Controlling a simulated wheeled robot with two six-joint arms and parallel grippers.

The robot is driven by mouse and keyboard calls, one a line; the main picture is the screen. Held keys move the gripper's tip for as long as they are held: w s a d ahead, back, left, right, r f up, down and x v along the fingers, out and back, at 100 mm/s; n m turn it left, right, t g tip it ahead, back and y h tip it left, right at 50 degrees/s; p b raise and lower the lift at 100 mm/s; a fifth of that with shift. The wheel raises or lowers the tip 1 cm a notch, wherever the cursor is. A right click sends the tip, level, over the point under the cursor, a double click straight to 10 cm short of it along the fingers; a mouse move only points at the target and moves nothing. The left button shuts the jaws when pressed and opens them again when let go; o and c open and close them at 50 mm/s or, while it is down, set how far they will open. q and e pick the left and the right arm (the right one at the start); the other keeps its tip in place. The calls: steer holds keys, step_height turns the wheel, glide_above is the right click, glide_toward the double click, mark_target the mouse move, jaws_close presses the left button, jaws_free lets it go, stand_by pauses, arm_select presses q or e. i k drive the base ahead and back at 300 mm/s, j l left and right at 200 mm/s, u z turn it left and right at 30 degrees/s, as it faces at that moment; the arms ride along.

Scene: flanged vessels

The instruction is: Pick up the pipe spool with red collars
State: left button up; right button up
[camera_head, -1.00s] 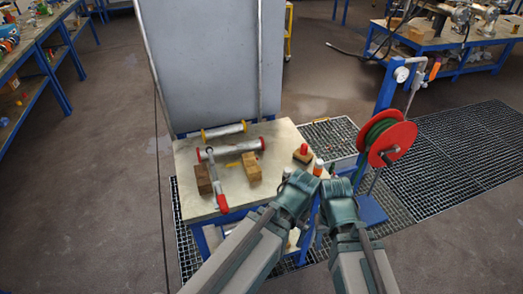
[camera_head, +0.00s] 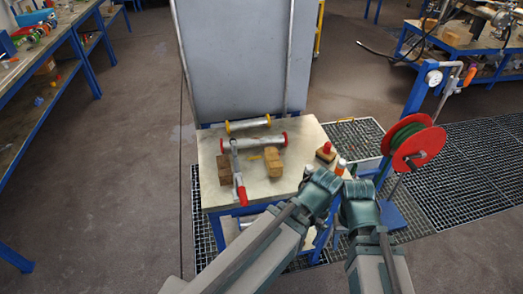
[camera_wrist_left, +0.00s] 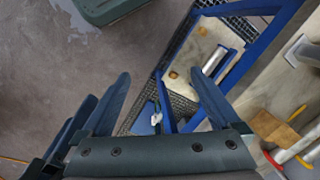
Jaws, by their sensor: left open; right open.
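The pipe spool with red collars (camera_head: 256,144) lies on the small table, a grey tube with a red collar at each end. A tool with a red handle (camera_head: 239,188) lies across its left part. In the left wrist view a pale tube with a red collar (camera_wrist_left: 296,147) shows at the lower right. My left gripper (camera_wrist_left: 162,92) is open and empty, its two fingers spread over floor and blue table frame. My right gripper (camera_head: 358,205) is near the table's front right corner; its fingers are hardly visible. Both are right of and nearer than the spool.
A yellow-collared spool (camera_head: 248,124) lies behind. Wooden blocks (camera_head: 273,162) stand in front. A red-topped item (camera_head: 326,150) stands at the table's right. A red hose reel (camera_head: 418,146) rises to the right; a grey panel (camera_head: 245,60) stands behind the table (camera_head: 305,135).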

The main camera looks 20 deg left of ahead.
mark_target(257, 142)
steer(key=k+j+z, duration=0.25)
steer(key=k+j, duration=0.25)
steer(key=k+j+z, duration=0.25)
steer(key=k, duration=0.4)
steer(key=j, duration=0.1)
